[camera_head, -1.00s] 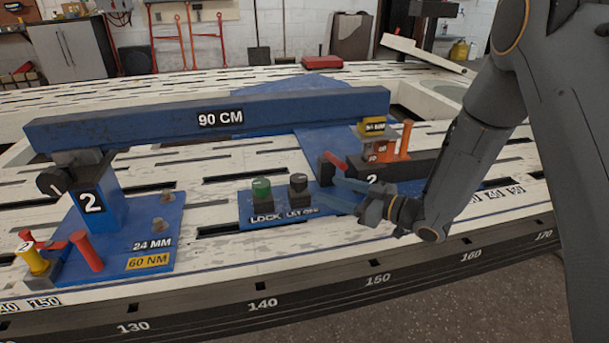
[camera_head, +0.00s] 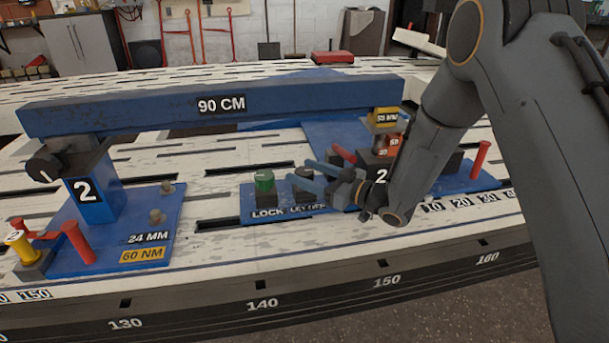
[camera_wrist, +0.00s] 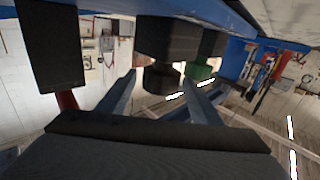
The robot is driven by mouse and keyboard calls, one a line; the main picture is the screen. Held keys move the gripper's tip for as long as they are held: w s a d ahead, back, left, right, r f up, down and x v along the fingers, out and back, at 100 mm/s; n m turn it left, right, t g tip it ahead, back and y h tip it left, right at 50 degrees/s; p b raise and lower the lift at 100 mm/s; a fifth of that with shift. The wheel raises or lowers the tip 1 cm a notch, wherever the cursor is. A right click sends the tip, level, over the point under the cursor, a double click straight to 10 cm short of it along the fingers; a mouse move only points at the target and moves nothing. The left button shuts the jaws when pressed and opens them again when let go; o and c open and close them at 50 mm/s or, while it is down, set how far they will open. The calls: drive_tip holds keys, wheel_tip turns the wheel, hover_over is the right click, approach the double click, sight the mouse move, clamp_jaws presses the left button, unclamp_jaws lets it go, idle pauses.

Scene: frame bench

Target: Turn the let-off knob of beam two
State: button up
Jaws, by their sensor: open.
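The let-off knob (camera_head: 304,173) is a black knob on a dark block, just right of the green lock knob (camera_head: 264,180) on the blue plate of beam two (camera_head: 170,111). My gripper (camera_head: 298,172) is open, its two blue-grey fingers pointing left at the let-off knob and partly covering it and its label. In the wrist view, which looks upside down, the black let-off knob (camera_wrist: 161,77) appears between the two fingertips, with the green knob (camera_wrist: 199,72) behind it to the right. I cannot tell whether either finger touches the knob.
The blue 90 CM beam runs above and behind the knobs. A block marked 2 (camera_head: 379,170), a red lever (camera_head: 343,154) and a red post (camera_head: 480,158) stand near my wrist. At left, a blue base (camera_head: 115,235) carries a 2 post and red and yellow pegs.

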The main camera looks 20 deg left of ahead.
drive_tip(key=shift+a, duration=0.3)
drive_tip(key=c, duration=1.1)
drive_tip(key=shift+o, duration=0.2)
